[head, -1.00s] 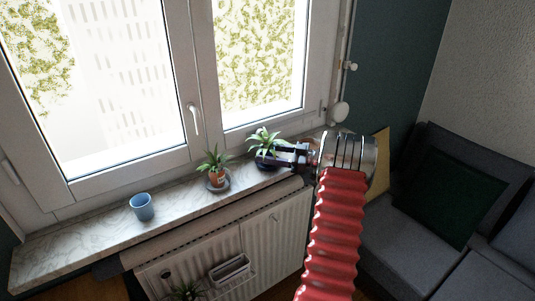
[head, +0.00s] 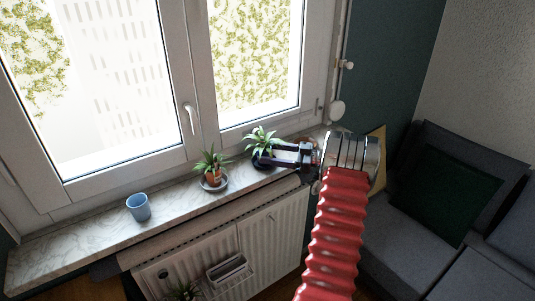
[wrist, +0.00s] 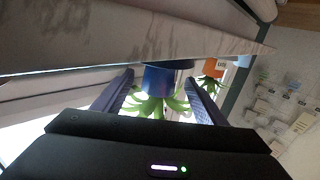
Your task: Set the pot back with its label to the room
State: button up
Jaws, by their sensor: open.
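A dark blue pot (head: 259,163) with a spiky green plant (head: 262,141) stands on the windowsill by the right window pane. My gripper (head: 268,155) reaches it from the right, open, with its fingers at the pot's level. The wrist view is upside down; there the blue pot (wrist: 160,79) and its leaves show between the two spread fingers (wrist: 160,84). I cannot tell whether either finger touches the pot. No label shows on the pot's visible side.
A terracotta pot (head: 214,176) with a similar plant stands on a saucer to the left. A blue cup (head: 138,207) is farther left on the marble sill (head: 85,231). The window frame is close behind. A radiator (head: 270,230) is below, a grey sofa (head: 400,255) at right.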

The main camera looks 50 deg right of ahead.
jog(key=shift+v, duration=1.15)
jog(key=v, duration=1.3)
jog(key=shift+s+d, duration=0.2)
jog(key=shift+s, duration=0.2)
jog(key=shift+f, duration=0.1)
